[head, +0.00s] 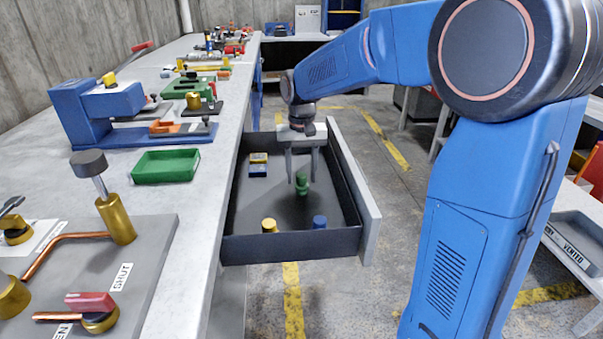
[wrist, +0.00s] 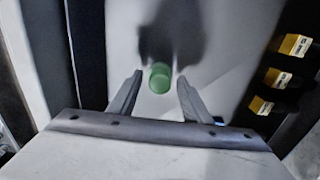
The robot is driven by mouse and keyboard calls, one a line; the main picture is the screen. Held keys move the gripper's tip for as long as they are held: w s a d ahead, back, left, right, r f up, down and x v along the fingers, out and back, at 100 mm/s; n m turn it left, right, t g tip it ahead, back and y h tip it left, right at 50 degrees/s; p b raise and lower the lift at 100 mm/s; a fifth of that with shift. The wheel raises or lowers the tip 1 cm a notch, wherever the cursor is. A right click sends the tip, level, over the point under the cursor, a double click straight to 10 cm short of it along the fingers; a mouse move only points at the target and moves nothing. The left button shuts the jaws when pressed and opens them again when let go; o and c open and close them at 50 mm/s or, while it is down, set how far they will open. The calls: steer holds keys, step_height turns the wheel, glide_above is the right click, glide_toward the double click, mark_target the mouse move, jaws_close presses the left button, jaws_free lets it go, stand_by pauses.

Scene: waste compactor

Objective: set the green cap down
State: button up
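The green cap (head: 302,185) stands inside the open drawer (head: 292,248), apparently on its dark floor. My gripper (head: 302,180) points down into the drawer above it, with its two fingers apart. In the wrist view the green cap (wrist: 160,78) lies between and just beyond the fingertips (wrist: 160,80), with a clear gap on each side. The fingers do not touch it in that view.
The drawer walls surround my gripper. A green tray (head: 166,166) and a blue press (head: 95,115) sit on the bench at left.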

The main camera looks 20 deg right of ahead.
mark_target(302, 175)
steer(key=shift+r, duration=0.1)
step_height(302, 175, up, 12)
stand_by(0.5)
steer(key=shift+s, duration=0.1)
